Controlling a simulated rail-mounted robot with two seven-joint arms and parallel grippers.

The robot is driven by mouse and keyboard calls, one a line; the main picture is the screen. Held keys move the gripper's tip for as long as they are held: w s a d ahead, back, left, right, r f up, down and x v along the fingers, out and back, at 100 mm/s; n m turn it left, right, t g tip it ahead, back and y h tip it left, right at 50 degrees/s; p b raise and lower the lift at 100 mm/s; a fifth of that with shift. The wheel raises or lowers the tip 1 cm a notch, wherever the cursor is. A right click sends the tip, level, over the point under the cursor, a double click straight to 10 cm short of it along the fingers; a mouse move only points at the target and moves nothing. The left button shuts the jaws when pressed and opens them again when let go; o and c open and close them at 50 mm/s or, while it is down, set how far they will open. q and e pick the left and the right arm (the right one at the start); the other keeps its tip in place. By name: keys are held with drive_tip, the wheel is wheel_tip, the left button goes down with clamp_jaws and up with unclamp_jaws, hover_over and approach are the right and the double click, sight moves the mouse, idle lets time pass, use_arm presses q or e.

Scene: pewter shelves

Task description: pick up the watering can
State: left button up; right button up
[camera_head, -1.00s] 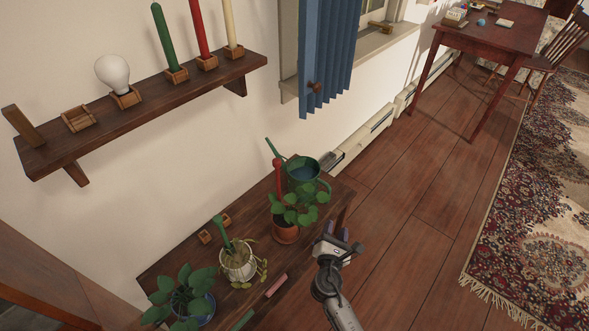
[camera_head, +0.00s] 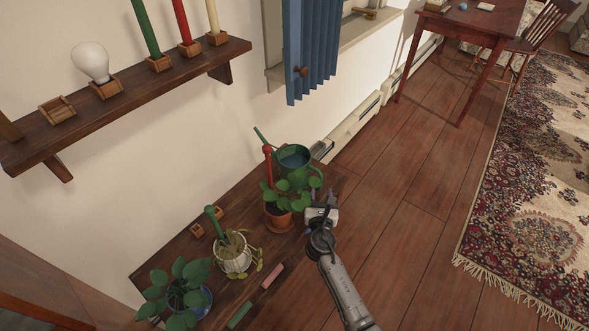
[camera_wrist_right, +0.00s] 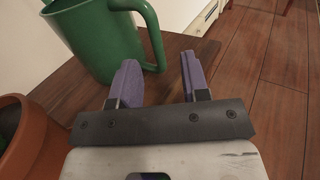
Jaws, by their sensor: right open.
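The green watering can (camera_head: 293,157) stands on the wooden bench at its far end, behind a potted plant that hides part of it. Its spout points up and left. In the right wrist view the can (camera_wrist_right: 100,38) is at the upper left, with its handle on its right side facing my gripper. My right gripper (camera_head: 321,196) is open and empty at the bench's right edge. Its two purple fingers (camera_wrist_right: 160,78) point toward the handle, which stands just beyond the left finger, and nothing lies between them. My left gripper is not in view.
A terracotta pot (camera_head: 278,218) with a leafy plant stands close left of my right gripper. A white pot (camera_head: 233,258) and a blue pot (camera_head: 190,305) stand nearer on the bench. A wall shelf (camera_head: 130,98) holds candles and a bulb.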

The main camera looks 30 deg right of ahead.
sight(321, 183)
drive_tip(key=shift+w+d, duration=0.2)
drive_tip(key=shift+w, duration=0.1)
drive_tip(key=b+x, duration=0.2)
drive_tip(key=x, duration=0.2)
drive_tip(key=shift+w+a+r, duration=0.1)
drive_tip(key=shift+w, duration=0.1)
drive_tip(key=shift+w+d+r, duration=0.1)
drive_tip(key=shift+w+d, duration=0.1)
drive_tip(key=shift+c, duration=0.3)
drive_tip(key=c, duration=0.6)
clamp_jaws()
